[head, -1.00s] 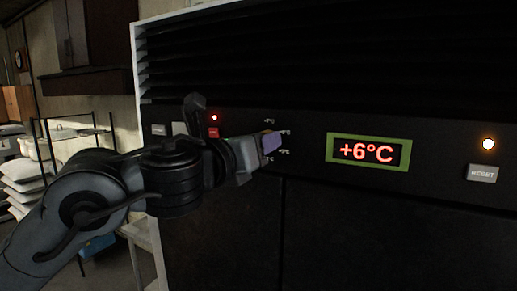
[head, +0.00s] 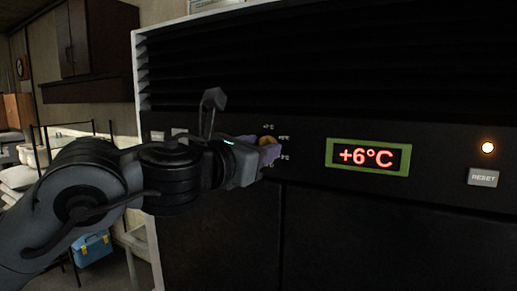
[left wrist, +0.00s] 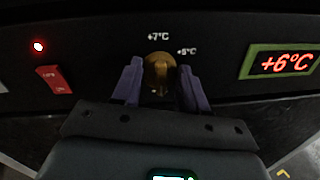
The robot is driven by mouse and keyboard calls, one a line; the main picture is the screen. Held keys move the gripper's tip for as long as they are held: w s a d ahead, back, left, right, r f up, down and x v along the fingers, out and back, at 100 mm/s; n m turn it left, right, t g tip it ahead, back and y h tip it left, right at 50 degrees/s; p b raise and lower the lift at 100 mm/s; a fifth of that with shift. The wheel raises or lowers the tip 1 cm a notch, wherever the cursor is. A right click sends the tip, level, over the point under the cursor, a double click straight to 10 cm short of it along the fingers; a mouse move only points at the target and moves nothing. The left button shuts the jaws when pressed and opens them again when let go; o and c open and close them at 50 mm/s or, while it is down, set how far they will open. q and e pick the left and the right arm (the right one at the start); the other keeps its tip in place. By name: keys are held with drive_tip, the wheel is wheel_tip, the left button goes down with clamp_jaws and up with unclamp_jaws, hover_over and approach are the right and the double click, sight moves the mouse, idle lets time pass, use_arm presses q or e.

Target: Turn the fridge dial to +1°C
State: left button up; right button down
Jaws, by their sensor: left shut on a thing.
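The fridge dial (head: 267,142) is a small brass-coloured knob on the black control panel; it also shows in the left wrist view (left wrist: 158,70). Temperature labels surround it, with +7°C readable above it; others are small or partly hidden. My left gripper (head: 269,151) is at the dial, its purple fingers on either side of the knob and shut on it. The display (head: 368,156) reads +6°C in red inside a green frame. The dial's pointer mark cannot be made out. My right gripper is not in view.
A grey RESET button (head: 482,177) sits at the panel's right below a lit orange lamp (head: 487,147). A red switch (left wrist: 54,79) and red lamp (left wrist: 38,46) are left of the dial. Shelving and a blue box (head: 92,249) stand left of the fridge.

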use_arm(q)
drive_tip(key=shift+f, duration=0.15)
drive_tip(key=o, duration=1.1)
drive_tip(key=shift+c, duration=0.2)
drive_tip(key=b+v, duration=0.3)
drive_tip(key=v, duration=0.7)
drive_tip(key=shift+s+a, duration=0.25)
drive_tip(key=shift+s, duration=0.05)
